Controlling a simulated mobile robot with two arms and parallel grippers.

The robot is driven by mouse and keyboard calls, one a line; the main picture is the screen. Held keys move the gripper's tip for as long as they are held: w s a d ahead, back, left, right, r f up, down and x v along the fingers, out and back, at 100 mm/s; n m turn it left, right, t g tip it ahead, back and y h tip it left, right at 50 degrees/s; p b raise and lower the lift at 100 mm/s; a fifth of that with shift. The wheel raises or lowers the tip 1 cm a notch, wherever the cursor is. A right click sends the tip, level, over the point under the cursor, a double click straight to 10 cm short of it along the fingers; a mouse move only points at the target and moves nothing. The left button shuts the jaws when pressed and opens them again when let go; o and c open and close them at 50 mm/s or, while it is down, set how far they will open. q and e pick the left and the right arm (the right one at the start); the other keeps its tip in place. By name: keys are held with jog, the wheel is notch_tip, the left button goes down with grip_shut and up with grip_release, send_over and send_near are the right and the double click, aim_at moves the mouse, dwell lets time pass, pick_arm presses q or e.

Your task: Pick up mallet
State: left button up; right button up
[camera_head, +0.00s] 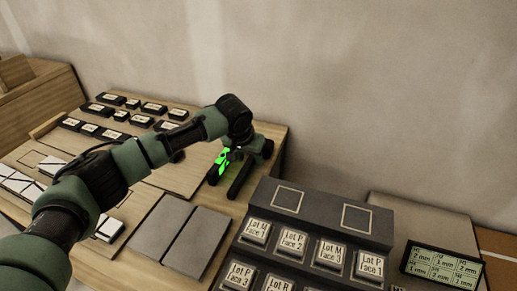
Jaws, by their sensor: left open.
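My left arm reaches in from the left across the wooden table. My left gripper (227,181) is open near the table's right back edge, with its dark fingers pointing down toward the front. A bright green piece (222,160) shows at the gripper's left finger; I cannot tell if it is part of the gripper or a separate thing. A small dark rounded thing (178,156) shows just below my forearm, partly hidden by it. I cannot make out a mallet for certain. My right gripper is not in view.
Several black labelled blocks (103,109) stand in rows at the table's back left. White tiles (22,184) lie at the left, and two grey plates (196,242) in front. A dark rack of labelled blocks (310,207) and a small display (443,265) stand at the right.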

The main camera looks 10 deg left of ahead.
pick_arm(q)
jog(key=shift+f, duration=0.2)
jog(key=shift+f+p, duration=0.25)
jog(key=shift+p, duration=0.2)
dwell(0.7)
grip_shut()
jog(key=shift+w+r, duration=0.1)
dwell(1.1)
